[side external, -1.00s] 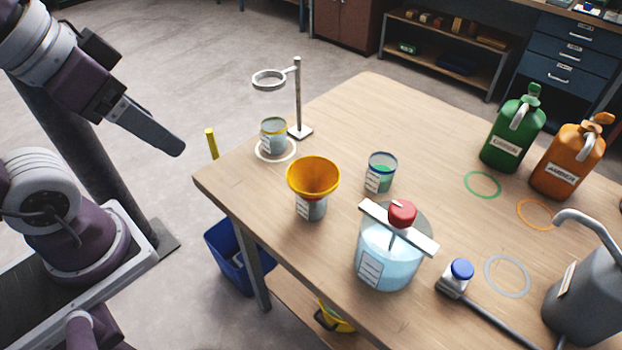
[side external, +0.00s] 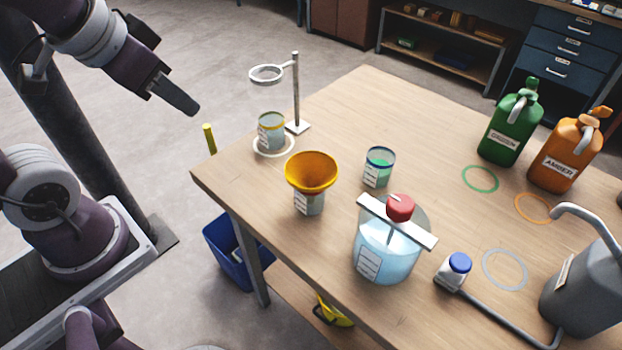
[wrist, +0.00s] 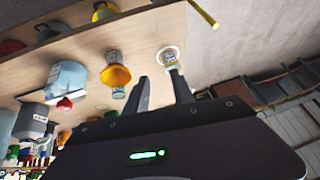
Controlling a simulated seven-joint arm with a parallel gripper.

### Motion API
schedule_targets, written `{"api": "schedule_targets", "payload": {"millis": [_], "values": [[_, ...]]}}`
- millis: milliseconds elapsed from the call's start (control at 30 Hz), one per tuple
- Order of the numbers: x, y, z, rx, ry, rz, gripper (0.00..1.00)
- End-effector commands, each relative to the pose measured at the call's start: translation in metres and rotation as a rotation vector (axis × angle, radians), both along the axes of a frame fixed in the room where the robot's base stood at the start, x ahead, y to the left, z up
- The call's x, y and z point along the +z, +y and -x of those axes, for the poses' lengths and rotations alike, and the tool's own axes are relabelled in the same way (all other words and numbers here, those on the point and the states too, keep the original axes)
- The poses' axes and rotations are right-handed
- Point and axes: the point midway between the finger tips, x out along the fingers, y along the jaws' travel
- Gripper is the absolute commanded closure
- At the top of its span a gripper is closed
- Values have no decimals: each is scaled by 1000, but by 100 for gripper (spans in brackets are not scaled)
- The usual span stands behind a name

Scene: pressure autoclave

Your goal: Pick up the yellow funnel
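The yellow funnel (side external: 312,171) sits in the mouth of a small labelled jar (side external: 309,202) near the left edge of the table. It also shows in the wrist view (wrist: 115,76), left of my fingers. My gripper (side external: 194,110) is in the air, up and to the left of the funnel, off the table's edge. In the wrist view my gripper (wrist: 161,80) has its two fingers apart with nothing between them.
A ring stand (side external: 297,95) with a jar (side external: 271,130) below its ring stands behind the funnel. A small jar (side external: 378,167) and a large clear vessel (side external: 385,255) with a red knob stand to its right. Green (side external: 510,130) and orange (side external: 562,158) jugs are farther right.

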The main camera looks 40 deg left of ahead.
Motion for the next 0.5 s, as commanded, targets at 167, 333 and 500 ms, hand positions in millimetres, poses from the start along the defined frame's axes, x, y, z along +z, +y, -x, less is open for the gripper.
{"api": "schedule_targets", "payload": {"millis": [167, 333, 500], "values": [[-69, 53, -98, -122, -40, -116, 70], [-152, 28, -135, -340, -145, 148, 70], [-169, -22, -127, -402, -328, 590, 70]]}}
